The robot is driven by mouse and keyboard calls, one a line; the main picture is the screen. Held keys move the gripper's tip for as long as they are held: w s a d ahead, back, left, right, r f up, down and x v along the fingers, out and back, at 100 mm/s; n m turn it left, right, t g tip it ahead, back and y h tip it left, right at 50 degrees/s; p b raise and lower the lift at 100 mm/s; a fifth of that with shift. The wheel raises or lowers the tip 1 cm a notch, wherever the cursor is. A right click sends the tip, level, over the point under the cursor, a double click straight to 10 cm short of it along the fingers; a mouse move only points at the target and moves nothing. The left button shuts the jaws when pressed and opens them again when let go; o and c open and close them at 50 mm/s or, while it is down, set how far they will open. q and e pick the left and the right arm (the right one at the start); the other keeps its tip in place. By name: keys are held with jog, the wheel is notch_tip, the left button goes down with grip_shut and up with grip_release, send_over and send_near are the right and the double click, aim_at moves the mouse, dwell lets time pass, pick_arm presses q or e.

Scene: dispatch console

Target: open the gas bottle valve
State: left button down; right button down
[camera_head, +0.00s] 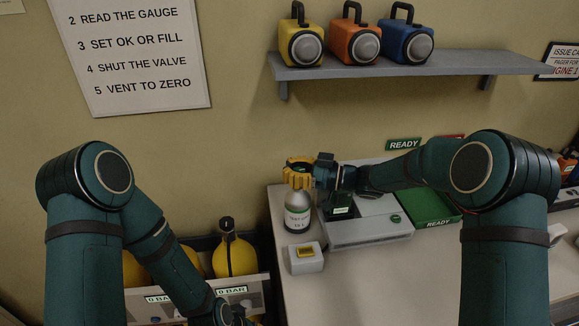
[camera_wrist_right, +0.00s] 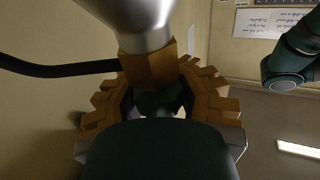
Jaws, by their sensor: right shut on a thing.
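The gas bottle (camera_head: 297,213) is grey-white with a printed label and stands upright near the left end of the table. Its yellow toothed valve wheel (camera_head: 291,178) is on top. My right gripper (camera_head: 303,172) reaches in from the right and is shut on the wheel. In the right wrist view the wheel (camera_wrist_right: 216,101) fills the space between my fingers (camera_wrist_right: 160,147), with the metal bottle (camera_wrist_right: 135,20) beyond it. How far the valve is turned cannot be read.
A small grey box with a yellow switch (camera_head: 305,253) stands in front. Yellow cylinders (camera_head: 235,258) are in a rack at left. A shelf (camera_head: 420,65) holds three lamps.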

jog(key=shift+d+f, duration=0.15)
jog(key=c, duration=0.6)
grip_release()
jog(key=shift+d, duration=0.1)
jog(key=v, duration=1.1)
jog(key=shift+d, duration=0.35)
jog(key=shift+s, duration=0.1)
